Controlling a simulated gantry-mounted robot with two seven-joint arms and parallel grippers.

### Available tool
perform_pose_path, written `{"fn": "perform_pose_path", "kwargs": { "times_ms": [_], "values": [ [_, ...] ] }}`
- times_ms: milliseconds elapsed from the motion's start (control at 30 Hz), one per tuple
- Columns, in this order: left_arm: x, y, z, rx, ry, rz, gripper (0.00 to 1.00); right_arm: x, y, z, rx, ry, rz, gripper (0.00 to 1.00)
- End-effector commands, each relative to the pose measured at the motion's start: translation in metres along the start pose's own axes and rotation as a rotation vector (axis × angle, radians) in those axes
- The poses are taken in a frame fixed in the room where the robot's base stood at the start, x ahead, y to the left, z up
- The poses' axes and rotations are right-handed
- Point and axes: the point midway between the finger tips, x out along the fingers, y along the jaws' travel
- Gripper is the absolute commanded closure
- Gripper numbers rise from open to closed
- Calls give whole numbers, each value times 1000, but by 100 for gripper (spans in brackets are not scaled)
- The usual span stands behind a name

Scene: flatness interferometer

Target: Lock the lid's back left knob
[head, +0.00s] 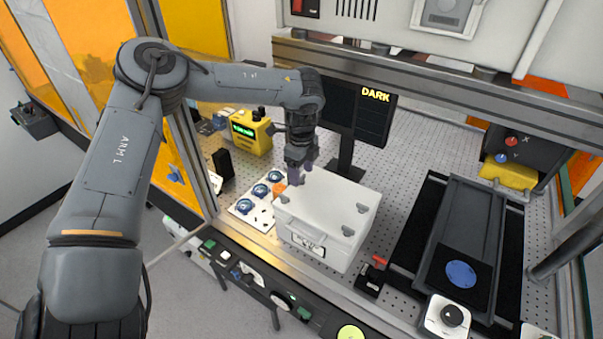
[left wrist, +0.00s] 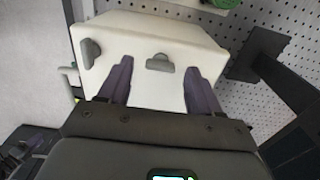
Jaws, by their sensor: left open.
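The white box with its lid (head: 325,200) stands on the perforated table; the lid also fills the middle of the left wrist view (left wrist: 140,35). The back left knob (left wrist: 159,64) is a grey tab, its long side running across the wrist picture. The front left knob (left wrist: 90,52) is turned differently. In the head view I see the front left (head: 284,200), front right (head: 348,231) and back right (head: 362,208) knobs; my gripper hides the back left one. My left gripper (head: 300,175) is open above the lid's back left, its fingertips (left wrist: 159,66) on either side of that knob in the wrist picture. Contact is unclear.
A monitor (head: 370,112) reading DARK stands behind the box. A white tray (head: 240,209) with blue-ringed parts lies left of it, a yellow device (head: 250,132) farther back. A red lever (head: 379,260) and a dark stage with a blue disc (head: 461,274) are to the right.

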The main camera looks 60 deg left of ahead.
Motion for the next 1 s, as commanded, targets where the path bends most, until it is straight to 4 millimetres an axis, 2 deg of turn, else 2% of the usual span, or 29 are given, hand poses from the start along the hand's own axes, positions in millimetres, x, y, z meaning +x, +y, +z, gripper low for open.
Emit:
{"fn": "perform_pose_path", "kwargs": {
  "times_ms": [133, 467, 833, 1000],
  "values": [
    [9, 0, 0, 1, 0, 0, 36, 0, -1, -1, 3, 2, -3, 57],
    [11, 0, 0, 1, 0, -1, 36, -1, -2, -2, 7, 3, -7, 57],
    [11, 0, 0, 1, 0, -1, 91, 0, -2, -2, 5, 3, -5, 57],
    [11, 0, 0, 7, 0, -1, 92, 0, -1, -1, 0, 3, -1, 57]
  ]
}}
